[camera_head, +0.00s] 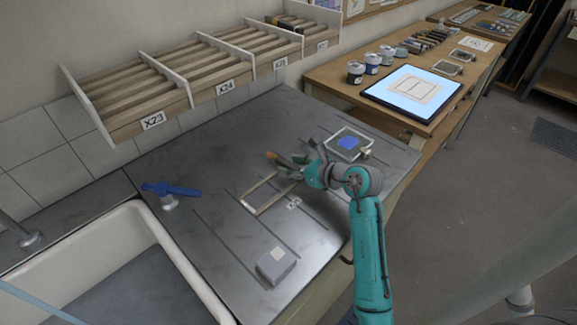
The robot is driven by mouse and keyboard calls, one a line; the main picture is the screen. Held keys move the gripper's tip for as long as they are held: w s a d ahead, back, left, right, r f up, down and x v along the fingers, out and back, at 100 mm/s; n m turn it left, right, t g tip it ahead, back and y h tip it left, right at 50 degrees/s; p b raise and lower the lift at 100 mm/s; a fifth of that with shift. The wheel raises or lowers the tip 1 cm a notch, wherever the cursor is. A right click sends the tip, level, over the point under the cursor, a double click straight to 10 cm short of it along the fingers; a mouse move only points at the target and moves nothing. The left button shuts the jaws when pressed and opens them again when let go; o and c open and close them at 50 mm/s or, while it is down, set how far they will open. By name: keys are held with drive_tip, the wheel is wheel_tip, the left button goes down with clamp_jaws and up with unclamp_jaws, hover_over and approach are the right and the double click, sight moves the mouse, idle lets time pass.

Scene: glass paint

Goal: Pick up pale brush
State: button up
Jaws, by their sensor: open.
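My gripper (287,166) is open, low over the middle of the dark grey worktop (205,235). A pale, thin, stick-like strip (258,185) lies on the worktop just left of and below the fingers. It may be the pale brush or the edge of a marked slot; I cannot tell which. A small orange-tipped item (271,155) shows at the far side of the fingers, partly hidden by them. I cannot tell whether the fingers touch either item.
A framed blue piece (347,142) lies right of my gripper. A grey block (276,265) is near the front edge. Labelled wooden racks (190,85) line the wall; a table with jars (355,72) stands behind.

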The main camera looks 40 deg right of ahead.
clamp_jaws()
